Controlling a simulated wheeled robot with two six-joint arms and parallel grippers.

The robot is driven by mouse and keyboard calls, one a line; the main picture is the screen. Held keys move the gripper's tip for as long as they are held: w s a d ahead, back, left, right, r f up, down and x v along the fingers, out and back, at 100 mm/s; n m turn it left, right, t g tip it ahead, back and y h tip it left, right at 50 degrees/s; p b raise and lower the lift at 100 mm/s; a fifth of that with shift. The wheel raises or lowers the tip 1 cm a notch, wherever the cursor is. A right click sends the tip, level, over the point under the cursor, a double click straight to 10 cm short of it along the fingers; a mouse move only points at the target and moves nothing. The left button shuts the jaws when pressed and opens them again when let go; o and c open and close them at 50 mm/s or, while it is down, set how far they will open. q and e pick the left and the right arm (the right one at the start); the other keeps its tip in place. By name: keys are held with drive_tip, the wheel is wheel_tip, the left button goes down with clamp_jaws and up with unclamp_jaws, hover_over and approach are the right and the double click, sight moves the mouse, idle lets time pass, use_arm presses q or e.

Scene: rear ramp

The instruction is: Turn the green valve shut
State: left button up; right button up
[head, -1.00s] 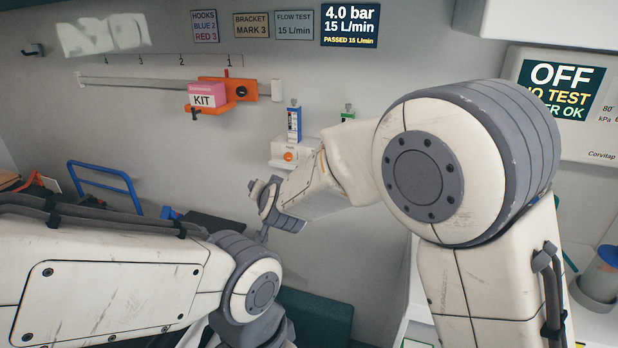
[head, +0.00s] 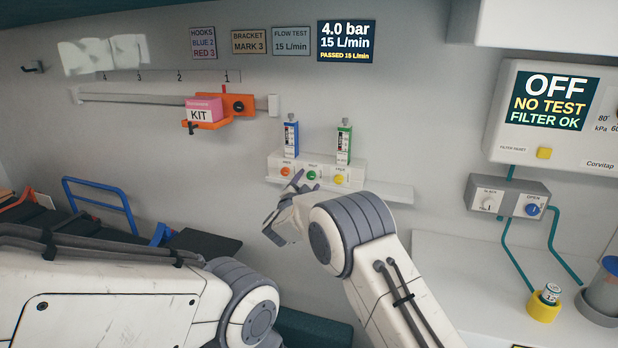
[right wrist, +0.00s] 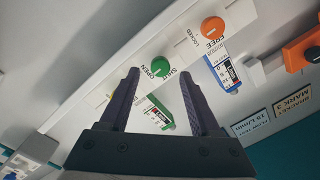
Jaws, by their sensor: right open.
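The green valve (head: 311,175) is a small round knob in the middle of a white wall panel, between an orange knob (head: 286,171) and a yellow knob (head: 339,179). In the right wrist view the green valve (right wrist: 160,66) has OPEN and SHUT printed beside it; its setting is too small to read. My right gripper (head: 284,198) is open and empty, just in front of the panel. In the wrist view its fingertips (right wrist: 160,77) show on either side of the green valve, apparently short of it. My left arm crosses the lower left; its gripper is not visible.
A blue flowmeter (head: 291,138) and a green flowmeter (head: 344,140) stand above the panel. A shelf (head: 385,190) extends right. An orange bracket (head: 238,104) with a pink kit box (head: 203,110) hangs on the rail to the left. A control box (head: 508,198) is at right.

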drive_tip(key=shift+x, duration=0.95)
clamp_jaws()
